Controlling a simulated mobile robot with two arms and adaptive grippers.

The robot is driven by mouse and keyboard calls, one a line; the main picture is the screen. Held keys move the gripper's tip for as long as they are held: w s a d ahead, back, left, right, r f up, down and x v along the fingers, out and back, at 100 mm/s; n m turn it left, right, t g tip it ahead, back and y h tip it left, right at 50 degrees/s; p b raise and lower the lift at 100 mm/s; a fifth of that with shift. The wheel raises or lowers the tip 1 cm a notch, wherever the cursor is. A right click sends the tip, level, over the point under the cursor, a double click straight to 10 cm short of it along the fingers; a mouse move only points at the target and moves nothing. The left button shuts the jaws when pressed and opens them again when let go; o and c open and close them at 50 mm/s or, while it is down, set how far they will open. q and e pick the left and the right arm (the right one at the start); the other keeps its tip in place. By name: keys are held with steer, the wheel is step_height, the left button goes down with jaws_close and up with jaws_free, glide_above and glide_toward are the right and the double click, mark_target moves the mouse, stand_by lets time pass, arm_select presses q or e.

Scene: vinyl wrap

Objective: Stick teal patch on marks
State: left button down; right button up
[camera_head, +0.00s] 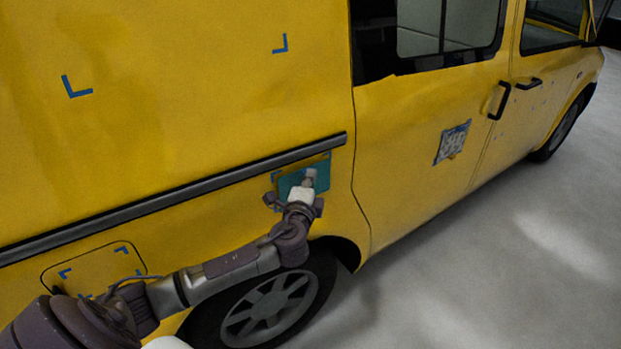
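The teal patch (322,172) lies against the yellow van's side, just below the black side rail and above the wheel. My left gripper (307,184) is in front of it, covering its lower middle. A pale piece shows at the gripper's tip, at or very near the patch. I cannot tell whether the fingers are open or shut, or whether they hold the patch. Blue corner marks show on the upper panel, at the left (76,87) and right (280,44). Smaller blue marks (65,272) show on the fuel-flap outline. My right gripper is out of view.
The black side rail (180,193) runs close above the patch. The wheel (268,310) is below my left arm. A patterned sticker (453,142) and door handles (500,100) are on the doors to the right. The grey floor (500,270) at the right is clear.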

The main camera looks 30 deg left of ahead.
arm_select(q)
steer(key=shift+w+a, duration=0.25)
steer(key=shift+a, duration=0.35)
stand_by(1.2)
steer(key=c, duration=1.2)
jaws_free()
steer(key=shift+c, duration=0.2)
steer(key=v, duration=1.2)
step_height(320, 180, down, 23)
steer(key=s+a+n+g+h, duration=0.2)
steer(key=a+g, duration=0.1)
steer(key=g, duration=0.2)
steer(key=s+d+f+n+g+h, duration=0.15)
steer(key=s+f, duration=0.25)
steer(key=f, duration=0.4)
steer(key=s+f+n+g, duration=0.1)
steer(key=s+f+g, duration=0.3)
steer(key=f, duration=0.5)
steer(key=s+d+f+n+g+h, duration=0.1)
steer(key=s+d+f, duration=0.3)
steer(key=s, duration=0.6)
steer(key=s+d+f+n+g+h, duration=0.1)
steer(key=s+d+f+n+g, duration=0.1)
steer(key=s+f, duration=0.6)
steer(key=s+d+f+n+g+h, duration=0.1)
steer(key=s+d+f, duration=0.5)
steer(key=s, duration=0.8)
steer(key=shift+f+n+g, duration=0.55)
steer(key=shift+f+n, duration=0.05)
steer(key=shift+n, duration=0.65)
